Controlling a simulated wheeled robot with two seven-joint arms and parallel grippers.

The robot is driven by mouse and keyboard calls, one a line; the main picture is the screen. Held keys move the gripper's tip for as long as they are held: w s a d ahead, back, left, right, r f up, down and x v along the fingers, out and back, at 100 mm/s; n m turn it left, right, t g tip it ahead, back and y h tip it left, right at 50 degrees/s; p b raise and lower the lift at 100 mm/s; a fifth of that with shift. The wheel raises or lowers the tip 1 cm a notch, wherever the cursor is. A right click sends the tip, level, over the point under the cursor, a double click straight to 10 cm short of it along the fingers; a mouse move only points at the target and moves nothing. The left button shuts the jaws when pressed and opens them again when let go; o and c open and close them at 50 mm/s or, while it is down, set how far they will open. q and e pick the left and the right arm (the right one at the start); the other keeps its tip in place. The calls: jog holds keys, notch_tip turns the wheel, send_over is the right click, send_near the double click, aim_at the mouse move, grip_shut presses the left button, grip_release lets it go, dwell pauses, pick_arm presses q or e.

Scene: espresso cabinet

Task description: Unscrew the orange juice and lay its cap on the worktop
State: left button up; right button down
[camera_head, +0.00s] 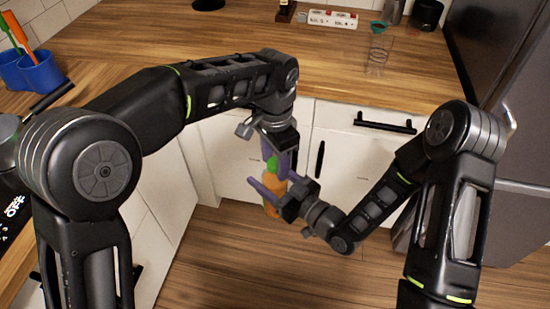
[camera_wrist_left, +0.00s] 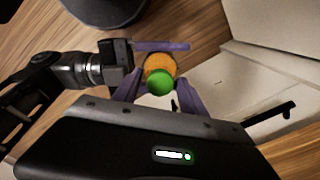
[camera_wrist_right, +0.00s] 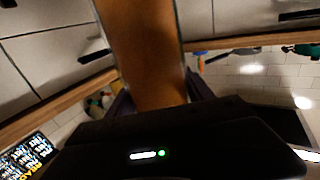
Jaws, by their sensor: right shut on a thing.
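The orange juice bottle (camera_head: 269,192) is held upright in the air in front of the white cabinets. My right gripper (camera_head: 277,188) is shut on its orange body, which fills the upper middle of the right wrist view (camera_wrist_right: 143,50). Its green cap (camera_head: 272,162) is on top of the bottle and shows clearly in the left wrist view (camera_wrist_left: 160,82). My left gripper (camera_head: 282,152) points down from above at the cap. In the left wrist view its purple fingers stand apart on either side of the cap, with no clear contact visible.
The wooden worktop (camera_head: 230,45) lies behind the arms and has wide clear room. A power strip (camera_head: 333,19), a clear glass (camera_head: 378,52) and dark cups stand at its back right. A blue holder (camera_head: 40,70) stands at the left. Cabinet handles (camera_head: 385,122) stick out behind the grippers.

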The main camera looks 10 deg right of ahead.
pick_arm(q)
grip_shut()
dwell(0.3)
jog(key=shift+n, duration=0.7)
jog(key=shift+r, duration=0.2)
dwell(0.4)
jog(key=shift+r, duration=0.95)
jog(key=shift+r, duration=2)
